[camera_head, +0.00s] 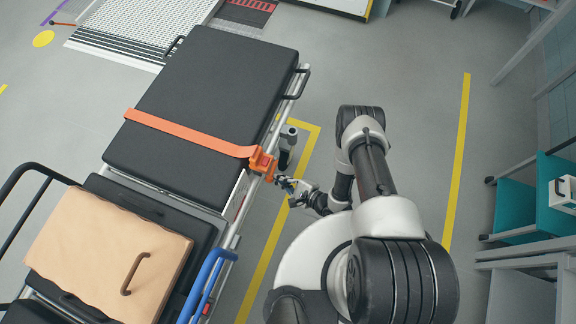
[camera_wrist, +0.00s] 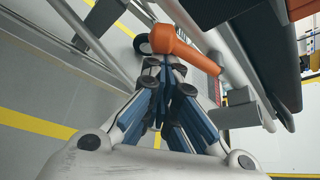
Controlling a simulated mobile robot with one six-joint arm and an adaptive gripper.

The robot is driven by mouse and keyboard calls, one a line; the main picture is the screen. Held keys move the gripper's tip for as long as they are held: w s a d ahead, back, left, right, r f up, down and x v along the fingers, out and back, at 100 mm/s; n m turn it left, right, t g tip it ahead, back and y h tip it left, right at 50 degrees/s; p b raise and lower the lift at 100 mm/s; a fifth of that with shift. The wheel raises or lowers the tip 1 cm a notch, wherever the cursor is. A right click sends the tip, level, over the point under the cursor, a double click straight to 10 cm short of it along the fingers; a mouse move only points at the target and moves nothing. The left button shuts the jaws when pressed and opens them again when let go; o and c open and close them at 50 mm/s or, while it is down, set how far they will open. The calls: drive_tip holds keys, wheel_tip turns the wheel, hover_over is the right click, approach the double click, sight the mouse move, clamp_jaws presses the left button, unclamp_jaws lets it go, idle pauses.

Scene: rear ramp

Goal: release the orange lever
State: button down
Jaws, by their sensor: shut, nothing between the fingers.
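The orange lever (camera_wrist: 172,42) is in the wrist view, just beyond my fingertips, with a rounded end and an arm running to the right. In the head view an orange buckle piece (camera_head: 262,161) sits at the stretcher's right edge, at the end of an orange strap (camera_head: 190,132) across the black mattress (camera_head: 205,105). My gripper (camera_head: 287,183) is next to that piece, on its lower right. In the wrist view my gripper (camera_wrist: 165,75) has its fingers together and empty, its tips close to the lever. I cannot tell whether they touch it.
The stretcher's metal side rail (camera_head: 238,205) runs beside my gripper. A blue handle (camera_head: 205,285) and a tan board (camera_head: 108,255) are at the near end. A teal cart (camera_head: 520,200) stands at right.

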drive_tip(key=shift+s+a+r+m+g, duration=0.15)
drive_tip(key=shift+s+r+m+g, duration=0.2)
drive_tip(key=shift+r, duration=0.2)
drive_tip(key=shift+s+a+r+m+g, duration=0.15)
drive_tip(key=shift+r+m+g, duration=0.1)
drive_tip(key=shift+r+m, duration=0.25)
drive_tip(key=shift+r, duration=0.1)
